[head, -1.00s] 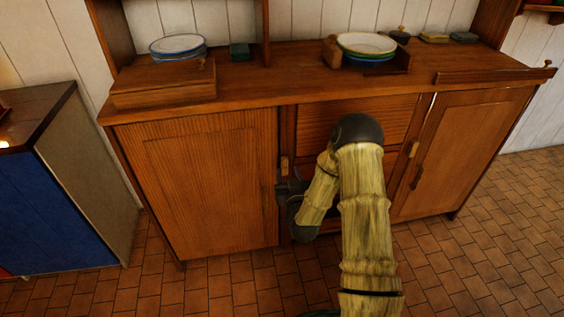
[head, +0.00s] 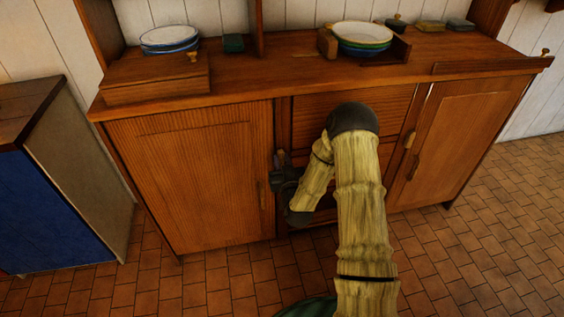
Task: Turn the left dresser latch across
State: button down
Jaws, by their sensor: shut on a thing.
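The wooden dresser (head: 190,113) stands ahead, with a left door (head: 185,185) that looks closed. The left latch (head: 281,157) is a small piece on the upright just right of that door; only a bit shows above my gripper, and its angle is hard to tell. My gripper (head: 279,172) is dark and reaches leftward to the latch. It is shut on the latch, though the fingers are small and partly hidden. The right latch (head: 410,139) is a small pale upright piece beside the right door (head: 462,140).
The left door's handle (head: 262,195) is close to my gripper. Drawers (head: 305,110) lie behind my arm. Stacked plates (head: 169,40), bowls (head: 362,38) and a wooden box (head: 155,84) are on the dresser top. A blue-fronted cabinet (head: 50,215) stands at left.

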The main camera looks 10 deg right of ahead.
jog(key=shift+m, duration=0.4)
jog(key=m, duration=0.3)
jog(key=shift+d, duration=0.2)
jog(key=shift+d+f+m, duration=0.15)
jog(key=shift+f+m, duration=0.05)
jog(key=shift+m, duration=2.15)
jog(key=shift+d+f+m, duration=0.1)
jog(key=shift+f+m, duration=0.05)
jog(key=shift+m, duration=2.25)
jog(key=shift+d+f+m, duration=0.15)
jog(key=shift+f+m, duration=0.05)
jog(key=shift+m, duration=2.15)
jog(key=c, duration=1.2)
grip_release()
jog(key=shift+c, duration=0.2)
